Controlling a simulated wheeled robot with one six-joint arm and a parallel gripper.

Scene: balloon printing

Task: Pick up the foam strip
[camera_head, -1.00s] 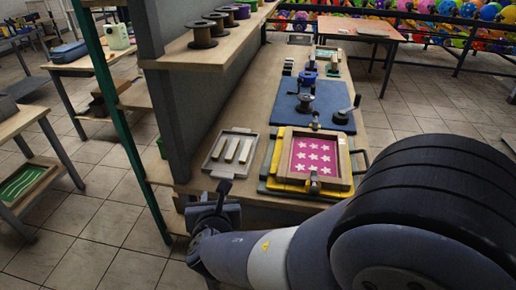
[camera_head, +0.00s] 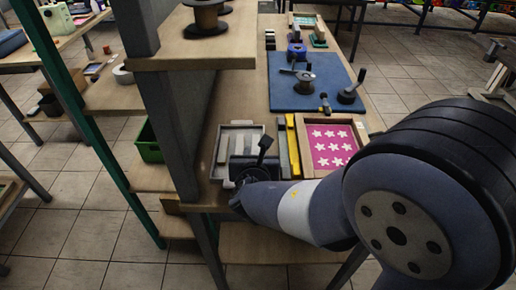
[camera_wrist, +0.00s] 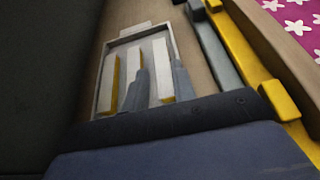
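Three pale foam strips lie side by side in a shallow grey tray (camera_wrist: 108,49): a left strip (camera_wrist: 107,78), a middle strip (camera_wrist: 131,66) and a right strip (camera_wrist: 160,62). Their visible sides look yellow in the wrist view. The strips (camera_head: 239,143) and tray (camera_head: 240,124) also show in the head view, partly covered by my arm's end. My gripper (camera_wrist: 161,68) is open, its grey fingers on either side of the right strip. Whether they touch it I cannot tell. In the head view my gripper's fingers are hidden.
A yellow bar (camera_wrist: 244,58) and a framed pink star screen (camera_head: 330,146) stand right of the tray. A blue mat (camera_head: 310,82) with tools lies behind. A grey post (camera_head: 172,115) and a wooden shelf (camera_head: 190,50) with spools rise at the left.

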